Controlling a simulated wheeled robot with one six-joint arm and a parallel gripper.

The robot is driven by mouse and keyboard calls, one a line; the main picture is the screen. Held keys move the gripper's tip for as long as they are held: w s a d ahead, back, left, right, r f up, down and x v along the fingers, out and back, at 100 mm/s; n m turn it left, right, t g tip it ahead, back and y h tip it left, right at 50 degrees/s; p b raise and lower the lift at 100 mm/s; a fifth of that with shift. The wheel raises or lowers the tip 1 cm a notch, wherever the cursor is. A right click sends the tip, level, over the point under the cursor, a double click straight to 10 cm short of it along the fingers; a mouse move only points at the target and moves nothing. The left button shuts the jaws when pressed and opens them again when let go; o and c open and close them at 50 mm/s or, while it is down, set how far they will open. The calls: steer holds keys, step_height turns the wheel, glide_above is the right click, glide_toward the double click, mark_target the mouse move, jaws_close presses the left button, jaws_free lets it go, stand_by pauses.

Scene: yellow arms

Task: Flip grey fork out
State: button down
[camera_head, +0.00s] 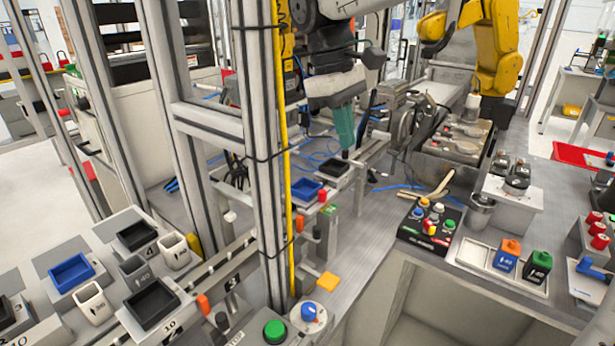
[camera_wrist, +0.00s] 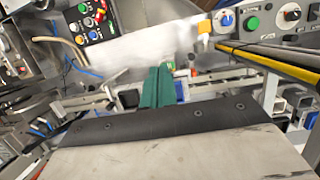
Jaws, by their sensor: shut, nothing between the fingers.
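My gripper (camera_head: 346,145) has green fingers and points down over the left part of the workbench. Its fingers are together with nothing between them; they also show in the wrist view (camera_wrist: 160,70). Below the tips is a black tray (camera_head: 335,173); I cannot tell whether they touch it. A blue tray (camera_head: 304,189) lies just left of it. I cannot single out the grey fork with certainty. A grey metal mechanism (camera_head: 405,122) with a round part and arms stands to the right of my gripper, apart from it.
An aluminium post with a yellow cable (camera_head: 281,200) stands close left of my arm. A button box (camera_head: 430,222) and a tan curved handle (camera_head: 439,186) lie to the right. A yellow robot arm (camera_head: 490,45) stands behind. Bare grey bench (camera_head: 375,215) lies between.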

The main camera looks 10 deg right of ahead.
mark_target(314, 191)
steer(key=w+a+f+n+h, duration=0.1)
steer(key=w+a+f+n, duration=0.2)
steer(key=w+a, duration=0.4)
steer(key=shift+w+a+g, duration=0.15)
steer(key=shift+a+g, duration=0.15)
steer(key=shift+a, duration=0.75)
steer(key=x, duration=1)
steer(key=shift+d+r, duration=0.1)
steer(key=shift+d, duration=0.1)
